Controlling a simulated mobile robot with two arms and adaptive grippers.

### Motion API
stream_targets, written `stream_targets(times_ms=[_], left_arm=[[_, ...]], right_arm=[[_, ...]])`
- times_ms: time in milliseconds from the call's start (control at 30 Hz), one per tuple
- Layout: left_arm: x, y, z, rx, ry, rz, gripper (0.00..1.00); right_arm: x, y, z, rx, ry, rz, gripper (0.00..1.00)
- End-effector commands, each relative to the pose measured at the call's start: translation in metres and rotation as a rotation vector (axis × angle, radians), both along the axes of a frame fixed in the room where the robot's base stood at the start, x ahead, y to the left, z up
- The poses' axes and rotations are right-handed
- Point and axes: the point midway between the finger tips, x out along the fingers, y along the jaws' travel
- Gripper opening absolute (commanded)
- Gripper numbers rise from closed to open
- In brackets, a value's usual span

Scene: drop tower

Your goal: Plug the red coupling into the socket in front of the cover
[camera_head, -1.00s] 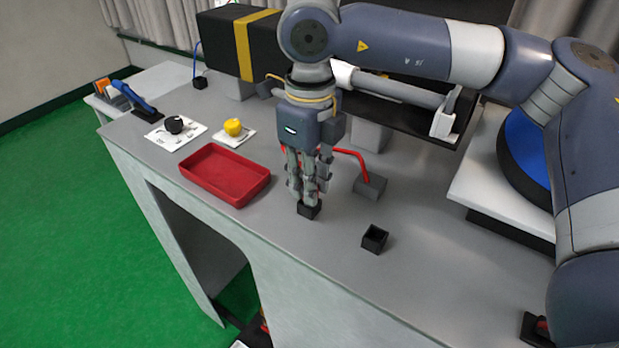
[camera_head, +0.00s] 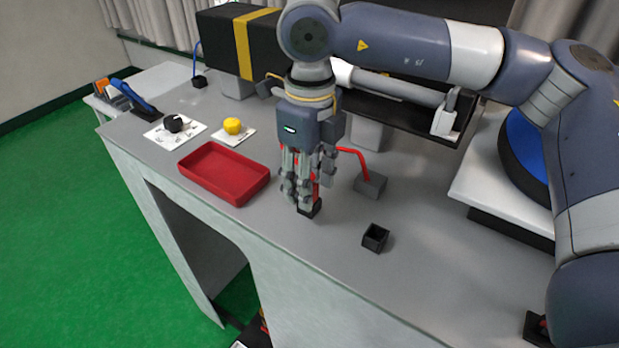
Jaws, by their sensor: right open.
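My right gripper (camera_head: 300,197) points down over the bench, its fingers open around a slim red piece, which looks like the red coupling (camera_head: 316,188). The coupling stands upright between the fingers, partly hidden by them. Its lower end meets a small black block (camera_head: 309,209) on the bench; how deep it sits in it, I cannot tell. An empty black square holder (camera_head: 375,237), open at the top, stands to the right. I cannot tell which part is the cover. My left gripper is not in view.
A red tray (camera_head: 225,174) lies left of the gripper. A grey block (camera_head: 370,186) with a bent red tube stands behind right. A black knob (camera_head: 174,123) and yellow knob (camera_head: 232,126) sit behind the tray. The front right of the bench (camera_head: 430,275) is clear.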

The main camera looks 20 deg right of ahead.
Motion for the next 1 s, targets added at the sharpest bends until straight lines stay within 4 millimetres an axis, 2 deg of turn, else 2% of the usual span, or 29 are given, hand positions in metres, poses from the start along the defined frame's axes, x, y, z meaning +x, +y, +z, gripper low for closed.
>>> stream_targets(times_ms=[133, 267, 500, 700, 833, 1000], left_arm=[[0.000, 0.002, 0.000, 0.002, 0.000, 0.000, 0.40], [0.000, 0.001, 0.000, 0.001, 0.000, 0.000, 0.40], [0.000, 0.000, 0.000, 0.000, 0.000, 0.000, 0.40], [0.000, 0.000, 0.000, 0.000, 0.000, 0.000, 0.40], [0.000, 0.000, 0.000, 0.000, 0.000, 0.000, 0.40], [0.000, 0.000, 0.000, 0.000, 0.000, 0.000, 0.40]], right_arm=[[0.000, 0.000, 0.003, 0.001, -0.001, 0.000, 0.42], [0.001, 0.000, 0.018, 0.002, -0.002, -0.001, 0.42], [0.001, 0.000, 0.069, 0.002, -0.004, 0.000, 0.42], [0.001, 0.000, 0.104, 0.001, -0.002, -0.001, 0.42], [0.001, 0.000, 0.116, 0.000, -0.001, 0.000, 0.42], [0.001, -0.001, 0.120, 0.001, 0.001, 0.000, 0.42]])
